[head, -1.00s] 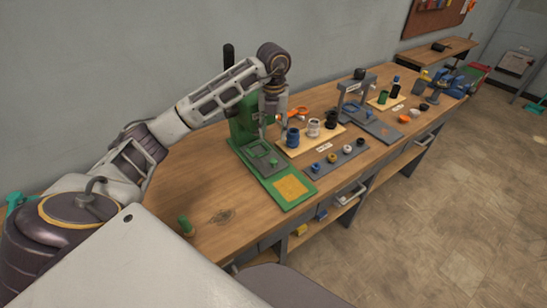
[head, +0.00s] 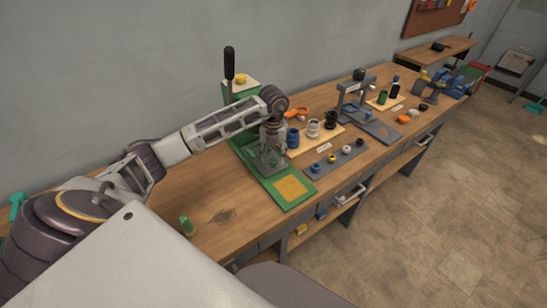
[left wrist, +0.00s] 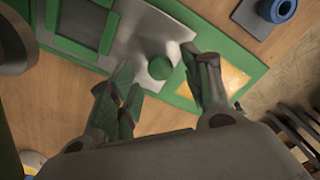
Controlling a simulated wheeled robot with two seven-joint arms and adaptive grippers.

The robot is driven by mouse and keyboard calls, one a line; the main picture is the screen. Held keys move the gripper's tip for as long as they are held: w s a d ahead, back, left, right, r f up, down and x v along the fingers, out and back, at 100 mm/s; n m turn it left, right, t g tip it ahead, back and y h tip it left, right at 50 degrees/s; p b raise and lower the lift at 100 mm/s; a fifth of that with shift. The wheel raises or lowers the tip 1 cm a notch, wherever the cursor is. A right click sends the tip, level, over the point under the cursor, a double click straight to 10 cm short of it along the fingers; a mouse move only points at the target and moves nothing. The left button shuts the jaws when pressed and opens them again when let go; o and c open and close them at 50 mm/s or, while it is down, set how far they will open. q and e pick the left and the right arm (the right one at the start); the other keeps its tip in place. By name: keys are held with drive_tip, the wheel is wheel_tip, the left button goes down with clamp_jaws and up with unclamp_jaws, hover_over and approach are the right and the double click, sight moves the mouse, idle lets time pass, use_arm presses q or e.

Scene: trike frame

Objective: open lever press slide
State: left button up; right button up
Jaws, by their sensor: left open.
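The green lever press (head: 240,95) stands on the wooden bench, its black-tipped lever (head: 229,62) upright. Its green base (head: 259,182) reaches toward the bench's front edge and carries an orange-yellow pad (head: 291,187). My left gripper (head: 271,160) is low over the slide area of the base and hides much of it. In the left wrist view the gripper (left wrist: 165,92) is open, with a round green knob (left wrist: 160,67) on a grey plate (left wrist: 135,35) just beyond and between its fingers. I see no contact with the knob. My right gripper is not in view.
Beside the base lies a grey strip (head: 336,163) with several small round parts. Behind it, a wooden tray (head: 328,137) holds blue, white and black cups. A grey press (head: 357,95) stands farther right.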

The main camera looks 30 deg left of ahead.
use_arm(q)
drive_tip(key=shift+f, duration=0.8)
drive_tip(key=shift+c, duration=0.5)
clamp_jaws()
